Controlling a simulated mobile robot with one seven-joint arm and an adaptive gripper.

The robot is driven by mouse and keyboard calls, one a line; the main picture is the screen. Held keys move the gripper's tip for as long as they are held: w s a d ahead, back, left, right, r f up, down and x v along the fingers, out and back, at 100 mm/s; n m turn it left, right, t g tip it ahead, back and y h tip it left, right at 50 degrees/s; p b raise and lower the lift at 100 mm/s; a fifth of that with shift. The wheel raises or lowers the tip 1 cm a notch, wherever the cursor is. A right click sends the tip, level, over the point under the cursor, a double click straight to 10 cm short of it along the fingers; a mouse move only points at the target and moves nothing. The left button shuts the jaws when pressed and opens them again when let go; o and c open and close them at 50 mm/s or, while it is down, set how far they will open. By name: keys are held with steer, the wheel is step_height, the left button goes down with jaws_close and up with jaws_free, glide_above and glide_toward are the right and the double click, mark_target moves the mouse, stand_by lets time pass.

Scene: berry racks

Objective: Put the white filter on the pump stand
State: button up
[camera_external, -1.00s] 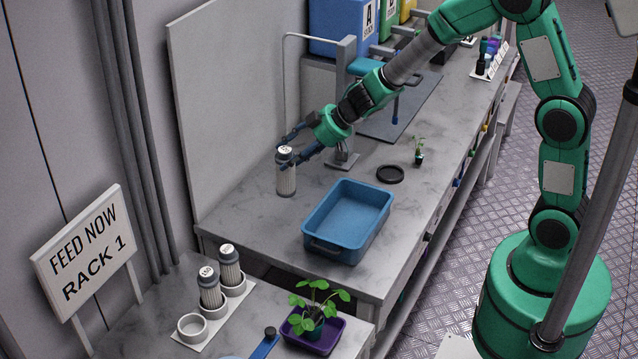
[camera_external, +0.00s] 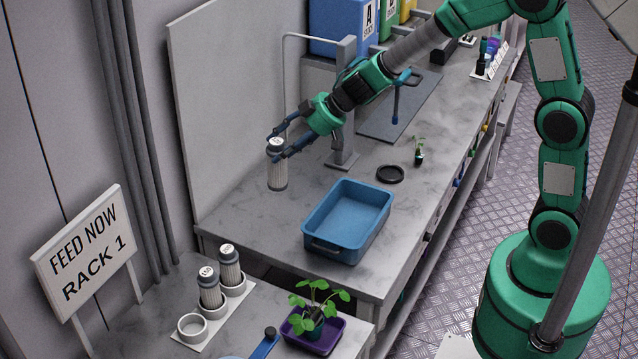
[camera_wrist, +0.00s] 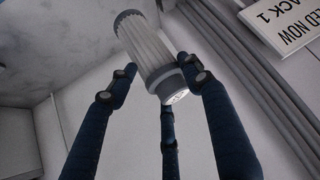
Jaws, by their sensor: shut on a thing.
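A white ribbed filter with grey ends (camera_external: 277,170) is in my gripper (camera_external: 277,148), above the left part of the long grey worktop. The fingers close around its upper end, and it is nearly upright. In the wrist view the filter (camera_wrist: 148,45) shows between the blue fingers of my gripper (camera_wrist: 160,82). A grey post on a foot (camera_external: 342,157), with a thin bent pipe beside it, stands right of the filter. A white holder with ring cups (camera_external: 213,327) is on the near table. I cannot tell which of these is the pump stand.
Two similar filters (camera_external: 209,288) stand in the holder; its front cup (camera_external: 192,328) is empty. A blue tub (camera_external: 322,248), a black ring (camera_external: 390,174) and a seedling (camera_external: 419,155) are on the worktop. A plant in a purple tray (camera_external: 333,335) and a sign (camera_external: 85,255) are near.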

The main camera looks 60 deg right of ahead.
steer(key=s+a+n+g+y, duration=0.1)
steer(key=a+n, duration=0.1)
steer(key=a, duration=0.7)
steer(key=s+a+n+y, duration=0.1)
steer(key=s+a+n, duration=0.1)
steer(key=a, duration=0.7)
steer(key=shift+a+r+g+y+b, duration=0.15)
steer(key=shift+a+g+y+b, duration=0.15)
steer(key=shift+g+y+b, duration=0.1)
steer(key=s+a+n+g, duration=0.1)
steer(key=s+a, duration=0.1)
steer(key=a, duration=0.3)
steer(key=s+a+n+g+y, duration=0.1)
steer(key=s+a+n, duration=0.1)
steer(key=a, duration=0.4)
steer(key=s+a+n+g, duration=0.1)
steer(key=s+a, duration=0.3)
steer(key=a, duration=0.1)
steer(key=shift+s+a+n+y, duration=0.15)
steer(key=shift+a+n+y, duration=0.15)
steer(key=shift+a+y, duration=0.1)
steer(key=shift+f, duration=6.15)
steer(key=shift+f+b, duration=1.8)
steer(key=shift+f, duration=1.3)
steer(key=shift+f+b, duration=0.95)
steer(key=shift+f, duration=0.95)
